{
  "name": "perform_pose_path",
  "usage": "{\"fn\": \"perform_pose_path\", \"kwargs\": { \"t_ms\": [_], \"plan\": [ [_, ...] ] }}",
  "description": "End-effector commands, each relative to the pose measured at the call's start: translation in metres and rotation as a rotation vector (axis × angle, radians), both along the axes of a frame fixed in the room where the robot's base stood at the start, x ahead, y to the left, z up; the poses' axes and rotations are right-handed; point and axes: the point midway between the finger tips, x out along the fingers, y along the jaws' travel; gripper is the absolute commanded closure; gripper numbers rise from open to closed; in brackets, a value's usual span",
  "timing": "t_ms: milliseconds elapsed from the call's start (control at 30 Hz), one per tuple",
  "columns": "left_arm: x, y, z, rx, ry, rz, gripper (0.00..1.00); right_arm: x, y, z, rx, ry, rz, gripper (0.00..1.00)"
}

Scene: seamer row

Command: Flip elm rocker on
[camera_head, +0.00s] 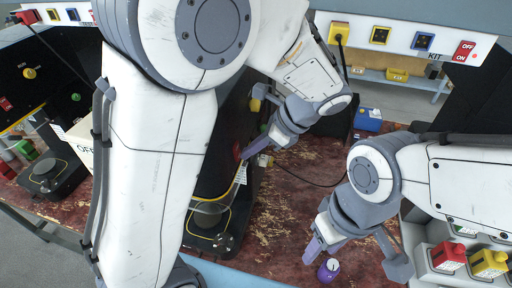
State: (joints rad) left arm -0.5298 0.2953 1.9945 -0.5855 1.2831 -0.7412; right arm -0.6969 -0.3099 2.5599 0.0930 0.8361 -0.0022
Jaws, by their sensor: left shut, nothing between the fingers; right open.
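No label reading "elm" is legible to me. A red switch-like part (237,150) shows on the dark panel of the machine in the middle, partly hidden by my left arm and gripper. My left gripper (246,151) is shut and empty, its tips close to that red part; I cannot tell whether they touch it. Which way that part is tilted is not visible. My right gripper (354,258) is open and empty above the table at the right, its fingers pointing down.
A purple container (328,269) stands near my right gripper's left finger. A red rocker (464,51) marked OFF and ON sits by the KIT label. A blue box (368,119) is at the back. Red (448,256) and yellow (488,262) blocks stand right. The middle tabletop (290,215) is mostly clear.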

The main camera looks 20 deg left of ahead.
Motion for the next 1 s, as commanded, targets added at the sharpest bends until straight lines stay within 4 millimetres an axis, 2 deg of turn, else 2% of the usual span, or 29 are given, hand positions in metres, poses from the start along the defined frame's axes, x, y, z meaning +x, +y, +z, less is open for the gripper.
{"fn": "perform_pose_path", "kwargs": {
  "t_ms": [600,1000],
  "plan": [
    [0.0,0.004,-0.002,0.055,0.002,0.0,1.0,0.0,0.0,0.003,0.0,0.0,0.0,0.5],
    [0.0,0.004,0.014,0.055,0.002,0.0,1.0,0.0,0.0,0.021,0.0,0.0,0.0,0.5]
  ]
}}
